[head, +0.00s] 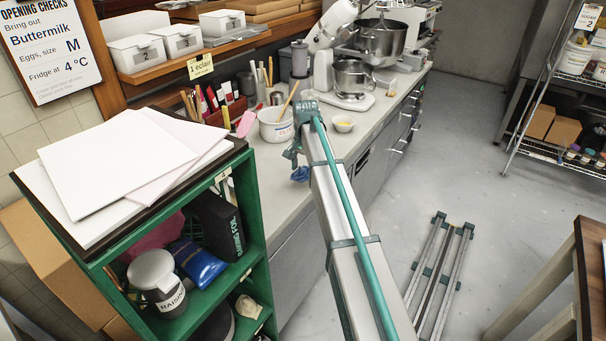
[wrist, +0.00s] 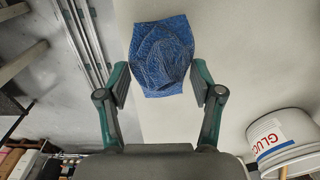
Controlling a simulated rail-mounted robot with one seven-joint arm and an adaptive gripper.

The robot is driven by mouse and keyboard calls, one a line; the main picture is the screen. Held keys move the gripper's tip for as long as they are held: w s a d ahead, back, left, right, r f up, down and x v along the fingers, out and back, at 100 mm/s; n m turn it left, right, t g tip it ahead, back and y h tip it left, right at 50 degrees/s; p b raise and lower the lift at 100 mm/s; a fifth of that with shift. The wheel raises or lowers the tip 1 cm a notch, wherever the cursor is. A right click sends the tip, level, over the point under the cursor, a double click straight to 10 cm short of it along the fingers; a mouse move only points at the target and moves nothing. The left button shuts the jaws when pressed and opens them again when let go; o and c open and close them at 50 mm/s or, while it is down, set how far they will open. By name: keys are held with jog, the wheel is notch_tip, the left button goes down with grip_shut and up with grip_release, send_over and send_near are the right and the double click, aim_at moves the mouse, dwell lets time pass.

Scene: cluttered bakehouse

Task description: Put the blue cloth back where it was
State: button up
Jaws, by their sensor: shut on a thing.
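The blue cloth (wrist: 162,52) is a bunched, patterned piece between the fingertips of my gripper (wrist: 160,84) in the wrist view. My gripper is shut on it. In the head view the cloth (head: 300,174) shows as a small blue patch below my gripper (head: 293,158), at the front edge of the grey counter (head: 262,190). The cloth hangs from the fingers with the counter edge and floor behind it. Whether it touches the counter cannot be told.
A white tub (head: 276,128) with a wooden handle and a small bowl (head: 343,124) stand near my gripper. A green shelf unit (head: 258,225) at left holds a raisin jar (head: 155,275) and a blue packet (head: 200,262).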

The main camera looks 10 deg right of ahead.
aim_at(303, 175)
jog(key=shift+w+f+p, duration=0.15)
jog(key=shift+f+p, duration=0.05)
jog(key=shift+f, duration=0.75)
jog(key=shift+w+f+p, duration=0.15)
jog(key=shift+f+p, duration=0.05)
jog(key=shift+f, duration=0.7)
jog(key=shift+f, duration=0.1)
jog(key=o, duration=1)
notch_tip(303, 175, up, 12)
jog(key=b, duration=0.2)
jog(key=shift+s+b, duration=0.1)
jog(key=shift+b, duration=0.25)
